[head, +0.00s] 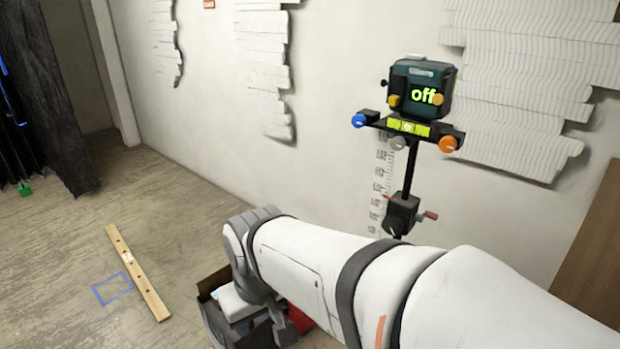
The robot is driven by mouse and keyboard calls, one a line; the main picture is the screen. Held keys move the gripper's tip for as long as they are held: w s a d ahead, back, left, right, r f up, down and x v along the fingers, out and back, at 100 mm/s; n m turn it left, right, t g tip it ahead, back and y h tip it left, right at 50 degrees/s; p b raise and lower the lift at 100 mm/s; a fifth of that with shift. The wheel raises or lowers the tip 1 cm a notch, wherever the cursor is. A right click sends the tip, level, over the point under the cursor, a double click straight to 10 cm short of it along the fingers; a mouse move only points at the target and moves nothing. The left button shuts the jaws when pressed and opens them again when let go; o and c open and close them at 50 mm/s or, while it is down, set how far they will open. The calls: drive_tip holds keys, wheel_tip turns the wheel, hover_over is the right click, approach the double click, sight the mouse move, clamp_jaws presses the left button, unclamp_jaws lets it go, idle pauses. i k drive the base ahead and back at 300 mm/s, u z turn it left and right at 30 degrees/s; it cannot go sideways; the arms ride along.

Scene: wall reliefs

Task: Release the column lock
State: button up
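A dark column (411,170) stands against the white wall at the right, carrying a teal device (420,88) whose display reads "off". Low on the column is a black clamp block (402,214). A small red handle (429,215) sticks out to its right and looks like the column lock; whether it is locked I cannot tell. My white arm crosses from the lower right to the left, in front of the column's lower part, and bends down at its far end. The column's foot is hidden behind my arm.
A crossbar under the device has a blue knob (358,120), a grey knob (398,143), an orange knob (448,144) and a yellow level (408,127). A box (212,318) with items stands beside my arm. A wooden strip (137,272) lies on the otherwise largely open left floor.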

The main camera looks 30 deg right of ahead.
sight(420, 218)
drive_tip(key=u, duration=0.1)
drive_tip(key=k, duration=0.3)
drive_tip(key=z, duration=1.3)
drive_tip(key=i, duration=0.5)
drive_tip(key=z, duration=0.1)
